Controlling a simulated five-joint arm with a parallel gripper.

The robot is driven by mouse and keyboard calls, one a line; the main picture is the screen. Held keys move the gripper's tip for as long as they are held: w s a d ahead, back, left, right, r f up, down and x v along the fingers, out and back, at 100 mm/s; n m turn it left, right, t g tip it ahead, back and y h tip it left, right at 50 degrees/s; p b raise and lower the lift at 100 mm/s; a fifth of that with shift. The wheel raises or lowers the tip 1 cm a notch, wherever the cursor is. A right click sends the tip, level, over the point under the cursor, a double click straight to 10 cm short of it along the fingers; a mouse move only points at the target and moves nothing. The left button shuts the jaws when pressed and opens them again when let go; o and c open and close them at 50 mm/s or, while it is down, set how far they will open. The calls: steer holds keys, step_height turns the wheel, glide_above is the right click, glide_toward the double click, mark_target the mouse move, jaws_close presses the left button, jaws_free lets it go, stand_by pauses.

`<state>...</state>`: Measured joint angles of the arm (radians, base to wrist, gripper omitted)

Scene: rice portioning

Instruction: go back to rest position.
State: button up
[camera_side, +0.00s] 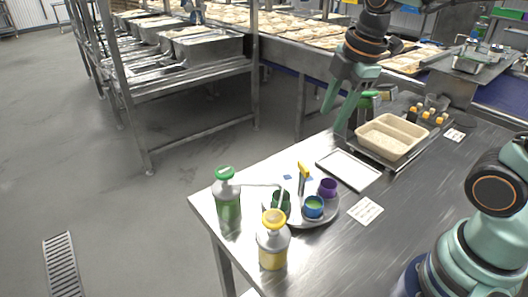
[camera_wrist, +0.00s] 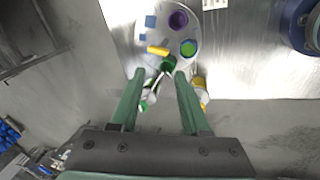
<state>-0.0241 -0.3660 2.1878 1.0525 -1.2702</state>
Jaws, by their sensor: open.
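My gripper (camera_side: 336,120) is open above the steel table (camera_side: 412,222), near the left side of the tan bin in the side view. In the wrist view its two green fingers (camera_wrist: 159,72) are spread apart with nothing held between them. A round metal tray (camera_side: 318,222) lies below, with a green cup (camera_side: 281,201), a blue cup (camera_side: 313,207) and a purple cup (camera_side: 327,187). A yellow-handled item (camera_side: 303,171) stands among the cups. The tray (camera_wrist: 195,18) also shows at the top of the wrist view.
A green-capped bottle (camera_side: 228,198) and a yellow-capped bottle (camera_side: 272,243) stand by the round tray near the table edge. A tan divided bin (camera_side: 425,136) holding pale grains and a flat white tray (camera_side: 349,170) lie farther back. A metal rack (camera_side: 190,82) stands at left.

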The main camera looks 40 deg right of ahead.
steer(key=s+m+t, duration=0.1)
steer(key=m, duration=0.4)
steer(key=s+m, duration=0.1)
steer(key=m, duration=0.4)
steer(key=s+m+t, duration=0.1)
steer(key=s+m, duration=0.1)
steer(key=m, duration=0.2)
steer(key=shift+d+f+m+t, duration=0.3)
steer(key=shift+d+m, duration=0.1)
